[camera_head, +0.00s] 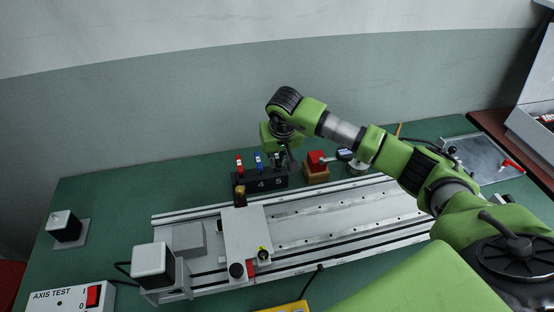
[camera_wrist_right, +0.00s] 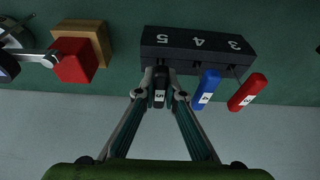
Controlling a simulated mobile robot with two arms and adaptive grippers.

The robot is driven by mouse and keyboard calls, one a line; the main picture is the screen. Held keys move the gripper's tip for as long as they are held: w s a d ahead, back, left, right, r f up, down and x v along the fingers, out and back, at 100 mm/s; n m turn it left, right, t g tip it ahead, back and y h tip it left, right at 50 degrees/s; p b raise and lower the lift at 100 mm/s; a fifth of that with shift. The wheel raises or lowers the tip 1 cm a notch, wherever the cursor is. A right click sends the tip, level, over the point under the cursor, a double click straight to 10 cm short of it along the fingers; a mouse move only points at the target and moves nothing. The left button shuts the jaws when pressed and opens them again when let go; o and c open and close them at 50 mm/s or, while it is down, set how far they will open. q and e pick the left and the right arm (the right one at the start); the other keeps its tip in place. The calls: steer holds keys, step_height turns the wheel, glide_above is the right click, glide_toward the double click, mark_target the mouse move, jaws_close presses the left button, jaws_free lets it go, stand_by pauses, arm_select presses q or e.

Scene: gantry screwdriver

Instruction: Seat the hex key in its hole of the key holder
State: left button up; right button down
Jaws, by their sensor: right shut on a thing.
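The key holder (camera_head: 268,181) is a black block marked 3, 4 and 5 on the bench behind the rail; it shows upside down in the right wrist view (camera_wrist_right: 198,48). The red-handled key (camera_head: 239,162) and the blue-handled key (camera_head: 258,162) stand at the 3 and 4 places. My right gripper (camera_wrist_right: 160,84) is shut on the black handle of the hex key (camera_wrist_right: 159,94), marked 5. This key is at the 5 end of the holder. The fingers hide part of it, and I cannot tell how deep its shaft sits. My left gripper is not in view.
A wooden block with a red cube (camera_head: 316,161) stands close to the right of the holder, near a round gauge (camera_head: 345,154). The linear rail with its carriage (camera_head: 246,234) lies in front. The wall rises behind the bench.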

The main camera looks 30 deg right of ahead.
steer(key=c, duration=2)
jaws_free()
steer(key=shift+c, duration=0.2)
steer(key=v, duration=1.2)
